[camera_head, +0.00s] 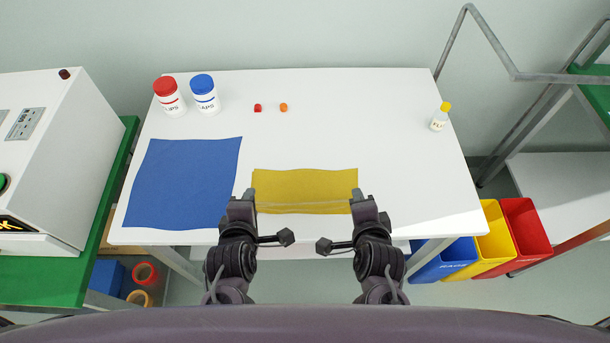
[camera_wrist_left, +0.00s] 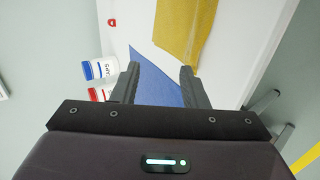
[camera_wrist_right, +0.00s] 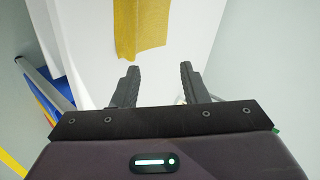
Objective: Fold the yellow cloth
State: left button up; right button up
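The yellow cloth (camera_head: 305,186) lies on the white table near its front edge. It is a wide, short rectangle with a pale line across its near part; I cannot tell how many layers it has. It also shows in the left wrist view (camera_wrist_left: 182,28) and the right wrist view (camera_wrist_right: 140,26). My left gripper (camera_head: 243,196) is at the cloth's near left side, open and empty, its fingers (camera_wrist_left: 158,70) apart from the cloth. My right gripper (camera_head: 363,197) is at the near right side, also open and empty, its fingers (camera_wrist_right: 160,69) apart from the cloth.
A blue cloth (camera_head: 182,183) lies flat to the left. Red-lidded (camera_head: 169,97) and blue-lidded (camera_head: 205,94) jars, two small red (camera_head: 258,108) and orange (camera_head: 284,107) pieces and a yellow-capped bottle (camera_head: 440,117) stand farther back. Bins (camera_head: 495,238) stand right, below the white table (camera_head: 400,130).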

pick_arm(q)
jog(key=s+r, duration=0.1)
jog(key=r, duration=0.1)
jog(key=s+r, duration=0.1)
jog(key=s, duration=0.1)
jog(key=shift+r, duration=0.35)
pick_arm(e)
jog(key=s+r, duration=0.1)
jog(key=r, duration=0.1)
jog(key=s+r, duration=0.1)
jog(key=s, duration=0.1)
jog(key=shift+r, duration=0.35)
pick_arm(q)
jog(key=shift+w, duration=0.15)
pick_arm(e)
jog(key=shift+w, duration=0.15)
